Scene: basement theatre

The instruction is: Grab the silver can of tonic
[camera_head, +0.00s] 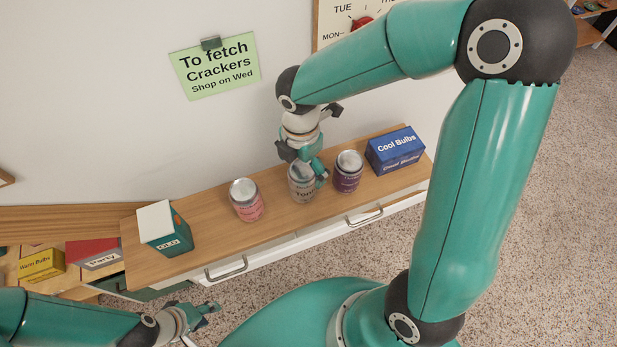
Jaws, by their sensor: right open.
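The silver can of tonic (302,192) stands upright on the wooden cabinet top, between two other cans. Its label is partly readable. My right gripper (305,170) reaches down from above over the can, with its open fingers at the can's top. They hide part of the lid and upper side, and I cannot tell whether they touch it. My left gripper (205,313) is low at the bottom left, in front of the cabinet and away from the can. Its finger opening is not clear.
A pink-labelled can (246,201) stands left of the tonic and a purple can (347,172) close on its right. A blue Cool Bulbs box (396,150) is at the right end, a green-and-white box (166,230) at the left. The wall is behind the cabinet (215,225).

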